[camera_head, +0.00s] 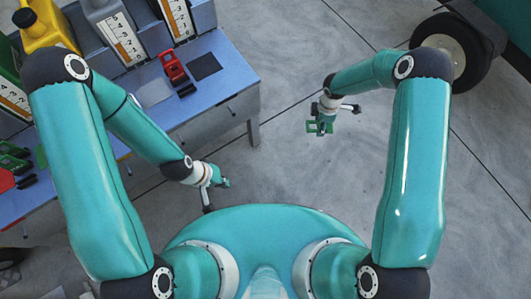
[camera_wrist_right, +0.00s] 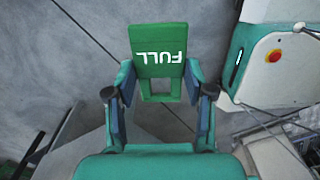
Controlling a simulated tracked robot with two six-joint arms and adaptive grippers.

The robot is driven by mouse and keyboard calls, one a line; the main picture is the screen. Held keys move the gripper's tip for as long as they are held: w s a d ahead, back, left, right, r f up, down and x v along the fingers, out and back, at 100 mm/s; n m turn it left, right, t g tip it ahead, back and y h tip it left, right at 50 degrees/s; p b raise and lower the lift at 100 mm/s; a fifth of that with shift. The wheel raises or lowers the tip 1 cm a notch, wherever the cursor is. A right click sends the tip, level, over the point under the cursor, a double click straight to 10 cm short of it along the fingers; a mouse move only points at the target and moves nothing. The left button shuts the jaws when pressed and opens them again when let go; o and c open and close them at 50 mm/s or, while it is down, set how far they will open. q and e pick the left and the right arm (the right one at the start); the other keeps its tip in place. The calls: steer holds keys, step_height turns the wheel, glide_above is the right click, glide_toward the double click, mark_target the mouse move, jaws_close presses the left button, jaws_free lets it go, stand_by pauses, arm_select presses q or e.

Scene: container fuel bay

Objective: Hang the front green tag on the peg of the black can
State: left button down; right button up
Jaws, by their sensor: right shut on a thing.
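My right gripper (camera_head: 321,124) is over the open floor, away from the bench. It is shut on a green tag (camera_head: 312,127). In the right wrist view the tag (camera_wrist_right: 159,62) reads FULL upside down and has a square hole at the end between my fingers (camera_wrist_right: 160,95). I cannot tell which is the black can, and no peg is clear. My left gripper (camera_head: 224,183) hangs in front of the bench, its fingers too small to read.
The blue bench (camera_head: 225,85) carries a yellow can (camera_head: 45,28), a green can (camera_head: 8,75), a red item (camera_head: 172,66), a dark pad (camera_head: 205,66) and a grey pad (camera_head: 154,92). Green items (camera_head: 12,152) lie at left. A wheel (camera_head: 440,48) stands upper right. Mid floor is clear.

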steer(key=s+a+f+n+b, duration=0.2)
steer(key=f+n+b, duration=0.3)
steer(key=f, duration=0.7)
steer(key=s+a+f+n+b, duration=0.3)
steer(key=s+f+n+b, duration=0.2)
steer(key=f, duration=0.8)
steer(key=s+a+f+n+b, duration=0.3)
steer(key=f+n+b, duration=0.2)
steer(key=f+n, duration=0.5)
steer(key=shift+s+a+f, duration=0.1)
steer(key=shift+s+f, duration=0.1)
steer(key=shift+f, duration=0.7)
steer(key=shift+s+a+f, duration=0.1)
steer(key=shift+s+f, duration=0.1)
steer(key=shift+f, duration=0.65)
steer(key=shift+s+a+f+n, duration=0.1)
steer(key=shift+s+f+n, duration=0.1)
steer(key=shift+f+n, duration=0.1)
steer(key=shift+r, duration=0.1)
